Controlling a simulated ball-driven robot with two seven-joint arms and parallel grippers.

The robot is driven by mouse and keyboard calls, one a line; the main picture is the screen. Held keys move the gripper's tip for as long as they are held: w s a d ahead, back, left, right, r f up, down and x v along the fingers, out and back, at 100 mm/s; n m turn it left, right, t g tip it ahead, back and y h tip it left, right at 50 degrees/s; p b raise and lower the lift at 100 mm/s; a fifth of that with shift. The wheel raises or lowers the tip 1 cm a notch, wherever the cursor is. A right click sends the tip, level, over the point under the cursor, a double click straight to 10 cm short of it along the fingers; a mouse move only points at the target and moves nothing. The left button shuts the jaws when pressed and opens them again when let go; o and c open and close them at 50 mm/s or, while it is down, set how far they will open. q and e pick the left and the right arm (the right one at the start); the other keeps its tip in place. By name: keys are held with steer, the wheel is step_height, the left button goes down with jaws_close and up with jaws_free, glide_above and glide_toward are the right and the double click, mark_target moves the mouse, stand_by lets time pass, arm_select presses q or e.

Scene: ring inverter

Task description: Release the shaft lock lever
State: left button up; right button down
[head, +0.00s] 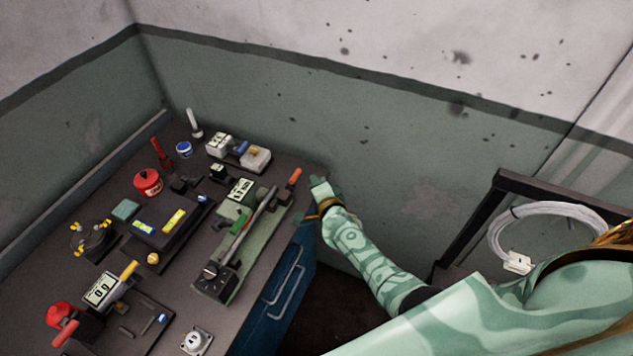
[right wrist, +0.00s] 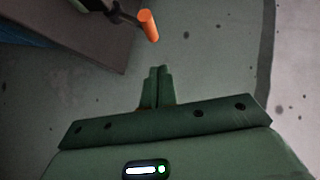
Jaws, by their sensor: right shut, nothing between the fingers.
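A lever with an orange-red grip (head: 295,178) sticks up at the far right end of a long green fixture (head: 249,246) on the bench; I take it to be the shaft lock lever. A long grey shaft lies along the fixture. In the right wrist view the orange grip (right wrist: 149,25) shows at the top, beyond the bench edge. My right gripper (head: 315,182) is just right of the grip in the head view, apart from it. Its fingers (right wrist: 158,78) are shut and empty, pointing toward the wall. My left gripper is not in view.
The bench (head: 172,284) is crowded with small instruments, including a red pot (head: 147,182), a yellow-handled meter (head: 101,290) and a white knob (head: 196,341). A blue drawer cabinet (head: 284,287) is below. A coiled white cable (head: 512,228) hangs at right.

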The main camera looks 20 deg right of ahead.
steer(key=p+v, duration=0.6)
steer(key=v, duration=0.3)
steer(key=shift+a+r, duration=0.15)
steer(key=shift+a, duration=0.2)
steer(key=shift+d, duration=0.1)
